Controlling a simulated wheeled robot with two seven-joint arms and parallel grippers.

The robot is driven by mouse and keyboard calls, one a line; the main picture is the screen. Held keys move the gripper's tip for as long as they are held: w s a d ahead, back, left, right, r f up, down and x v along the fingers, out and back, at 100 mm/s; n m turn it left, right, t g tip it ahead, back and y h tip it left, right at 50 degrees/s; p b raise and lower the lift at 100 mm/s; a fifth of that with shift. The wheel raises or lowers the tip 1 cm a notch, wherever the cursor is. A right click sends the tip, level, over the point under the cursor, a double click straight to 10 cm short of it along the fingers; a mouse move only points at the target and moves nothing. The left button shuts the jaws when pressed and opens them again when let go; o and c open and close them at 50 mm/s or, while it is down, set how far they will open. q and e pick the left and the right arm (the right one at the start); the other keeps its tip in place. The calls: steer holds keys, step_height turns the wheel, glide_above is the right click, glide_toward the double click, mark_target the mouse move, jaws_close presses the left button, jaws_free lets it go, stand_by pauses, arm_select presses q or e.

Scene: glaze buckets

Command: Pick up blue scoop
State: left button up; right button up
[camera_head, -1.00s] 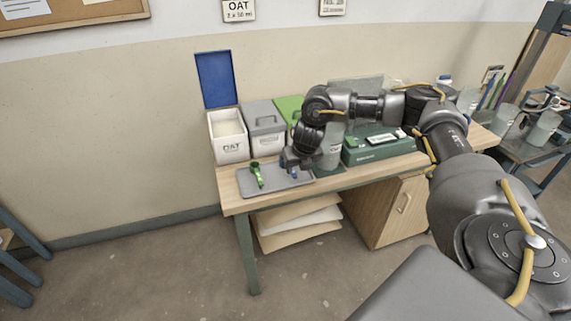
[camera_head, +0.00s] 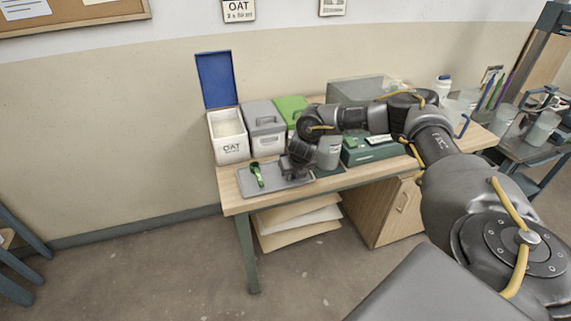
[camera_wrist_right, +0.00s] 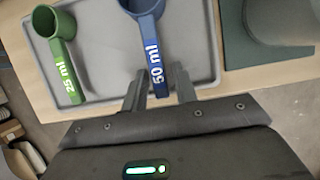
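The blue scoop (camera_wrist_right: 150,48), marked 50 ml, lies on the grey tray in the right wrist view, its cup cut off by the top edge. My right gripper (camera_wrist_right: 157,78) is open, with its fingers on either side of the handle's end; I cannot tell whether either finger touches it. In the head view my right gripper (camera_head: 293,174) is over the right end of the tray (camera_head: 245,182) and hides the blue scoop. A green scoop (camera_head: 257,174), marked 25 ml, lies left of it; it also shows in the right wrist view (camera_wrist_right: 63,60). My left gripper is not in view.
A grey container (camera_head: 330,153) stands close right of my gripper.

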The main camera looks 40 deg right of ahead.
jaws_close()
steer(key=shift+r, duration=0.15)
steer(key=shift+r, duration=0.25)
step_height(320, 180, up, 2)
steer(key=shift+w+r, duration=0.1)
steer(key=shift+r, duration=0.05)
steer(key=s+a+r+p, duration=0.2)
steer(key=s+a+r, duration=0.6)
steer(key=s+r, duration=0.3)
step_height(320, 180, up, 7)
steer(key=p, duration=0.8)
steer(key=shift+s+d, duration=0.2)
steer(key=shift+s, duration=0.25)
